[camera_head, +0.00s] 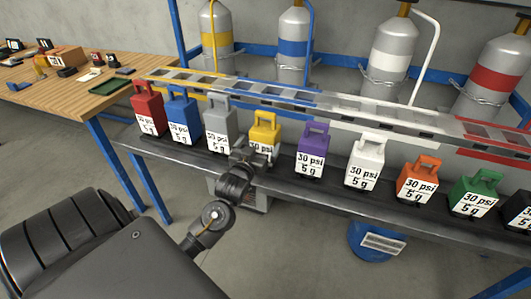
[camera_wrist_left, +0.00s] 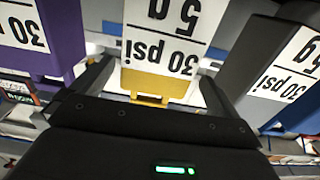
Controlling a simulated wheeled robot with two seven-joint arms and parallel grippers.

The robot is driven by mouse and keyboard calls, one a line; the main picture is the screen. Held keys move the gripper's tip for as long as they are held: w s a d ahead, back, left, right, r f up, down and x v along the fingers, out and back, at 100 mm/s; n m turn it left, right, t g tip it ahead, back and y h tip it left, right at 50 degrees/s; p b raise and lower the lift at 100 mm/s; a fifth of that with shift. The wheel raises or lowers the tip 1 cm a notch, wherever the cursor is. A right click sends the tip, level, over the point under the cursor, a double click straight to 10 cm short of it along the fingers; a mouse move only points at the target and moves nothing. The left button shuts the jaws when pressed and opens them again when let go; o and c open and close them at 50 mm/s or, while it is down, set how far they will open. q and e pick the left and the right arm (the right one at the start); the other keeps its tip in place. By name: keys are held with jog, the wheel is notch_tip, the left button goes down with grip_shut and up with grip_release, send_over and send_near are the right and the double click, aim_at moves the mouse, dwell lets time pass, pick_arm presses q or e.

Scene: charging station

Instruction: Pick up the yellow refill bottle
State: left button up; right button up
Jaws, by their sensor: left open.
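The yellow refill bottle (camera_head: 265,126) stands upright on the dark shelf, between the grey bottle (camera_head: 220,120) and the purple bottle (camera_head: 311,148). Its white label reads 30 psi 5 g. My left gripper (camera_head: 250,155) is in front of it and hides its lower part. In the left wrist view, which is upside down, the yellow bottle (camera_wrist_left: 158,84) is ahead between the two open fingers of my left gripper (camera_wrist_left: 152,85). Whether the fingers touch it, I cannot tell. My right gripper is not seen.
Red (camera_head: 147,108), blue (camera_head: 183,118), white (camera_head: 364,162), orange (camera_head: 416,182) and green (camera_head: 476,195) bottles share the shelf (camera_head: 330,193). A slotted rail (camera_head: 340,110) runs behind them. Gas cylinders (camera_head: 292,48) stand further back. A wooden table (camera_head: 60,98) with small items is at the left.

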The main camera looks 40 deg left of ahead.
pick_arm(q)
jog(key=shift+w+a, duration=0.15)
jog(key=shift+w, duration=0.3)
jog(key=shift+x, duration=2.35)
jog(key=c, duration=1.8)
jog(key=shift+r, duration=0.2)
jog(key=shift+c, duration=0.8)
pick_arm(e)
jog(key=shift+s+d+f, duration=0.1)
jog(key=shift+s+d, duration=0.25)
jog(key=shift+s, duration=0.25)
